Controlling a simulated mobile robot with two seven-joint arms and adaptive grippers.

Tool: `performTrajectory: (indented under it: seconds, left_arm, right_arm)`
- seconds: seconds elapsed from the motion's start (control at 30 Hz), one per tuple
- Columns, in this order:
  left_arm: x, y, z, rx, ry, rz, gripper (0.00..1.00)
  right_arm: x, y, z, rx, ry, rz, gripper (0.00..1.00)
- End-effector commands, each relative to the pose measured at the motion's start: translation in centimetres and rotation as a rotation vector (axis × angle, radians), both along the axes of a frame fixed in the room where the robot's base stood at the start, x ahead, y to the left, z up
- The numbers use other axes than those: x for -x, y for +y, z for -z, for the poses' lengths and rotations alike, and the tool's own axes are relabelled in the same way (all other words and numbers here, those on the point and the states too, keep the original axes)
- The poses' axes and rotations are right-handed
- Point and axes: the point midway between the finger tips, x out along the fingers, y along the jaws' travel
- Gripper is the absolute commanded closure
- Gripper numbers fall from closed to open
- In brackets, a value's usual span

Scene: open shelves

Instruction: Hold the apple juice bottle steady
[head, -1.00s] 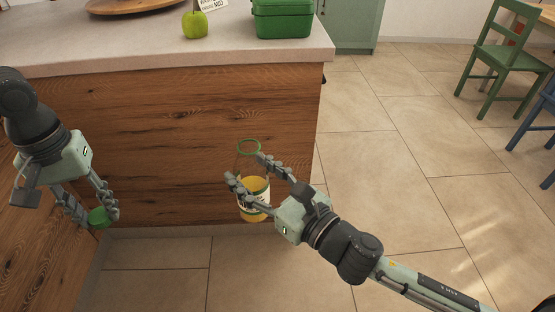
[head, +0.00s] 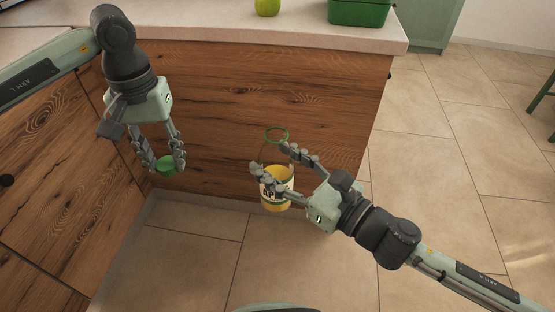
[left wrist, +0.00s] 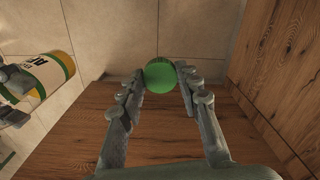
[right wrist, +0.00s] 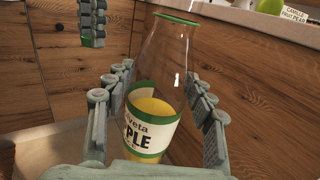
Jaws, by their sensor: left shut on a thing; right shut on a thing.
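The apple juice bottle (head: 277,190) is clear glass with a green rim, a white label and yellow juice low inside. Its top is open. My right gripper (head: 275,162) is shut on the bottle's body and holds it nearly upright above the floor. The right wrist view shows the bottle (right wrist: 153,120) between both fingers. My left gripper (head: 165,160) is shut on a round green cap (head: 167,166), to the left of the bottle and apart from it. The left wrist view shows the cap (left wrist: 160,76) between the fingertips, with the bottle (left wrist: 50,72) at the left.
A wooden counter front (head: 230,95) stands behind both grippers, with a pale countertop (head: 210,22) above. A green apple (head: 267,7) and a green box (head: 358,12) sit on it. A wooden cabinet (head: 50,180) closes the left side. Tiled floor (head: 450,150) lies open at right.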

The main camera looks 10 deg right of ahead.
Motion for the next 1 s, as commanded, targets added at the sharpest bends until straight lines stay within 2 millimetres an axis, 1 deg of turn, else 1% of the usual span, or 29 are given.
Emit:
performTrajectory:
  seconds: [0.03, 0.13, 0.27, 0.4, 0.5, 0.6, 0.7, 0.8, 1.0]
  left_arm:
    - [-0.5, -1.6, -1.3, 0.002, -0.008, 0.022, 0.75]
    - [-0.9, -4.7, -3.6, 0.000, -0.008, 0.061, 0.75]
    - [-1.0, -8.8, -6.8, -0.002, -0.007, 0.118, 0.75]
    - [-0.4, -13.0, -10.4, -0.002, -0.007, 0.180, 0.75]
    - [0.3, -15.6, -12.6, -0.004, -0.006, 0.220, 0.75]
    - [1.1, -17.7, -14.4, -0.004, -0.004, 0.254, 0.75]
    - [1.9, -19.1, -15.7, -0.003, -0.002, 0.277, 0.75]
    - [2.3, -20.0, -16.4, -0.003, -0.002, 0.291, 0.75]
    - [2.6, -20.4, -16.7, -0.002, 0.001, 0.298, 0.75]
  right_arm:
    - [0.0, 0.0, -0.3, -0.002, -0.005, -0.001, 1.00]
    - [0.0, 0.0, -0.3, -0.002, -0.006, -0.001, 1.00]
    - [0.0, 0.0, -0.3, -0.002, -0.006, -0.001, 1.00]
    - [0.0, 0.0, -0.3, -0.002, -0.006, -0.001, 1.00]
    - [0.0, 0.0, -0.3, -0.002, -0.006, -0.001, 1.00]
    - [0.0, 0.0, -0.4, -0.002, -0.006, -0.001, 1.00]
    - [0.0, 0.0, -0.3, -0.002, -0.006, -0.001, 1.00]
    - [0.0, 0.0, -0.3, -0.002, -0.006, -0.001, 1.00]
    - [0.0, 0.0, -0.4, -0.002, -0.006, -0.001, 1.00]
